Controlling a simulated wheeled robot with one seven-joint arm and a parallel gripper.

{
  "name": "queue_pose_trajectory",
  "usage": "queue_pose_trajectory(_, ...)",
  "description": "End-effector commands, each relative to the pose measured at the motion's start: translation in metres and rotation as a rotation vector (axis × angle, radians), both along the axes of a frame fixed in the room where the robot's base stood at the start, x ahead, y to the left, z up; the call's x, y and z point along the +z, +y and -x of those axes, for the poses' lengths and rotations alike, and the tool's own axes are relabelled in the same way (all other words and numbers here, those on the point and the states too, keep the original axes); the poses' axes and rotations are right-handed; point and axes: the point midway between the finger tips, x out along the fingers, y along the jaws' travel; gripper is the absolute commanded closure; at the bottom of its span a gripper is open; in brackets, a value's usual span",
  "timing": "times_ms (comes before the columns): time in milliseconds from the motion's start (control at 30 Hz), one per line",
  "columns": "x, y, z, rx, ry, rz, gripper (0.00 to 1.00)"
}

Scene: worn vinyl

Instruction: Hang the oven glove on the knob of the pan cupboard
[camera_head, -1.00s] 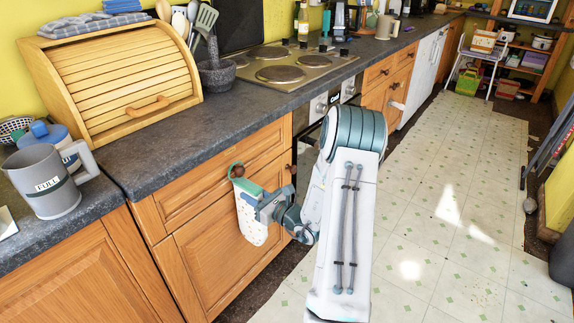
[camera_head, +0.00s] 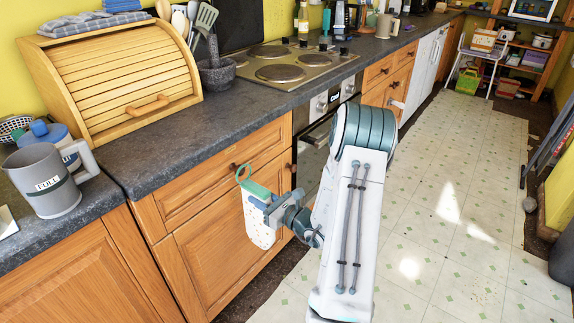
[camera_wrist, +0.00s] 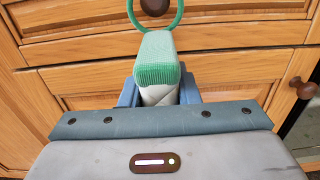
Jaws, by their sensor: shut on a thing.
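My gripper (camera_head: 268,208) is shut on the oven glove (camera_head: 258,222), a pale spotted mitt with a green cuff and a green hanging loop (camera_head: 243,173). The glove hangs upright in front of the wooden cupboard fronts. A round dark drawer knob (camera_head: 233,167) shows just left of the loop, which looks apart from it. In the wrist view the green cuff (camera_wrist: 158,60) points up and the drawer knob (camera_wrist: 155,6) shows through the loop (camera_wrist: 180,14). A second knob (camera_wrist: 304,88) is on the lower door at the right. I cannot tell which knob is the pan cupboard's.
The dark worktop (camera_head: 190,145) overhangs above the drawer, with a wooden bread bin (camera_head: 120,80) and a grey mug (camera_head: 46,182) on it. The oven (camera_head: 318,135) is to the right. The tiled floor (camera_head: 440,220) is open.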

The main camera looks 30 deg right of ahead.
Motion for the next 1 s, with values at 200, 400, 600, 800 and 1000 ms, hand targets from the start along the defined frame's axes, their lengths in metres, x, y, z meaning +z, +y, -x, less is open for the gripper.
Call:
queue_pose_trajectory(200, 0.001, -0.001, 0.003, 0.001, -0.001, 0.000, 1.00)
queue_pose_trajectory(400, 0.001, -0.002, 0.005, 0.000, -0.001, 0.001, 1.00)
queue_pose_trajectory(600, 0.002, -0.009, 0.023, -0.002, 0.000, 0.001, 1.00)
queue_pose_trajectory(800, 0.003, -0.015, 0.041, -0.001, 0.000, 0.001, 1.00)
queue_pose_trajectory(1000, 0.005, -0.021, 0.057, -0.001, -0.001, 0.001, 1.00)
